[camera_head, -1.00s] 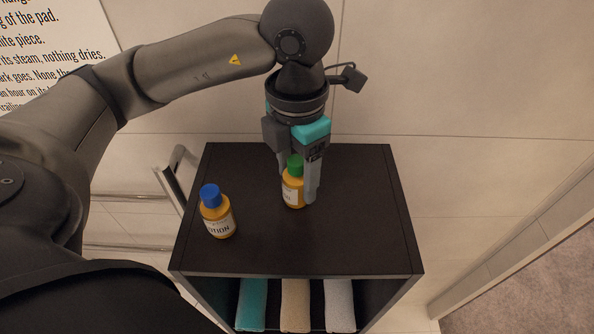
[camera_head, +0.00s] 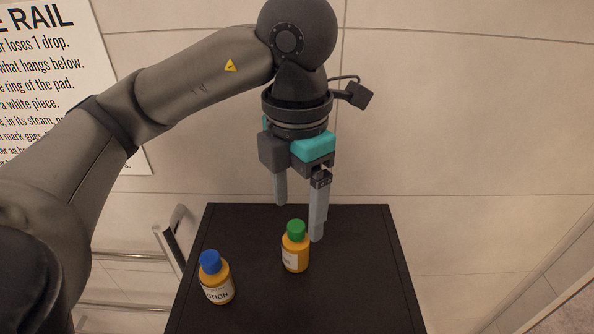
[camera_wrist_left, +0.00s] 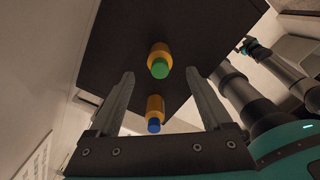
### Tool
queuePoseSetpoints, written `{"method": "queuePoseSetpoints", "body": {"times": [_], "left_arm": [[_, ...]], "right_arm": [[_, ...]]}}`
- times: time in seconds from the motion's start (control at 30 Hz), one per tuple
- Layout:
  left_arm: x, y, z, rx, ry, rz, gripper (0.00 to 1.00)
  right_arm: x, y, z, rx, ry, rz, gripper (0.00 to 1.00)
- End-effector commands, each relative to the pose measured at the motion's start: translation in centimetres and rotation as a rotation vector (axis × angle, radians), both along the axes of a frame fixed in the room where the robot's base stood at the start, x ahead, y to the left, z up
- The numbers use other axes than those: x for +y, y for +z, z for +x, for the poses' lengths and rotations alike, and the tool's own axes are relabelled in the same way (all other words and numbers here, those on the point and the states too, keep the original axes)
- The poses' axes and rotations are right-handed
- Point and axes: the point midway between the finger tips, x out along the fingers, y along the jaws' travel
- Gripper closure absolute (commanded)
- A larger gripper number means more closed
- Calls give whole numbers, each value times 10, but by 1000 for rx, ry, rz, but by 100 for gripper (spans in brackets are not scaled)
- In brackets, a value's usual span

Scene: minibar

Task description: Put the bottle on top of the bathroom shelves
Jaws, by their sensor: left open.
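A yellow bottle with a green cap (camera_head: 295,252) stands upright on the dark top of the shelves (camera_head: 350,285). A yellow bottle with a blue cap and a lotion label (camera_head: 217,282) stands upright to its left. My left gripper (camera_head: 299,222) is open and empty, above and behind the green-capped bottle, with its fingers apart and pointing down. In the left wrist view, the green-capped bottle (camera_wrist_left: 159,62) and the blue-capped bottle (camera_wrist_left: 154,112) show between the open fingers (camera_wrist_left: 162,85).
A metal rail (camera_head: 172,238) is on the wall left of the shelves. A tiled wall (camera_head: 460,130) stands behind. A printed sign (camera_head: 65,90) hangs at the upper left. The right part of the shelf top is bare.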

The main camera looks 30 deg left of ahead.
Motion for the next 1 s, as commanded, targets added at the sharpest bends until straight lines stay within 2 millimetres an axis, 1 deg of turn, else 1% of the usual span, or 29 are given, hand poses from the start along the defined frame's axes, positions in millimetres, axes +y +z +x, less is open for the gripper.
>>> {"method": "queuePoseSetpoints", "body": {"times": [0.03, 0.2, 0.4, 0.63, 0.9, 1.0], "left_arm": [[0, 9, 1, -4, 2, 0, 17], [0, 30, 1, -4, 1, 1, 17], [0, 45, 0, 0, 1, 0, 17], [0, 50, 0, 1, 1, 0, 17], [0, 50, 0, 3, 0, -2, 17], [-5, 46, 0, 19, -6, -27, 17]], "right_arm": [[0, 2, 0, 0, 0, 0, 0], [0, 6, 0, 0, 0, 0, 0], [0, 8, 0, 0, 0, 0, 0], [0, 9, 0, 0, 0, 0, 0], [0, 8, 0, 0, 0, 0, 0], [0, 7, 3, -4, 0, 0, 0]]}}
